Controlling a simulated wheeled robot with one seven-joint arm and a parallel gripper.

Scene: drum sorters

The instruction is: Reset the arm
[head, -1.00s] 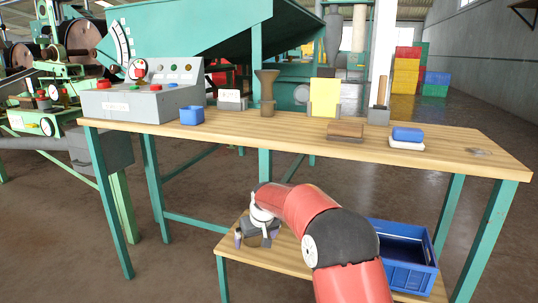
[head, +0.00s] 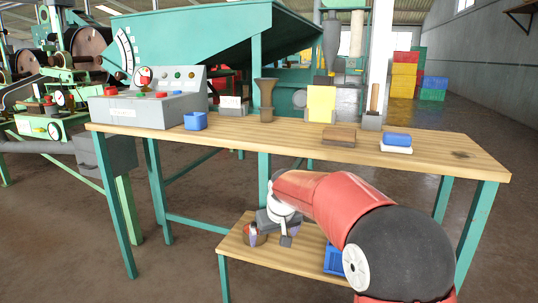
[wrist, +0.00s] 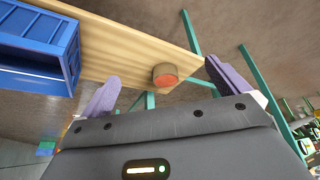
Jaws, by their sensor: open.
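My gripper (head: 270,238) is low over the left part of the lower shelf (head: 285,262) of the workbench. In the wrist view my gripper (wrist: 165,85) is open, its two purple fingers wide apart. A small round brown piece with an orange-red face (wrist: 165,75) shows in the gap between the fingers, near the shelf's end. The fingers do not visibly touch it. My red and black arm covers much of the shelf in the head view.
A blue crate (head: 333,262) stands on the shelf, mostly behind my arm; it also shows in the wrist view (wrist: 35,32). The benchtop (head: 250,133) above holds a grey control box (head: 150,110), a blue cup (head: 195,121), a brown block (head: 339,136) and a blue-and-white block (head: 397,140).

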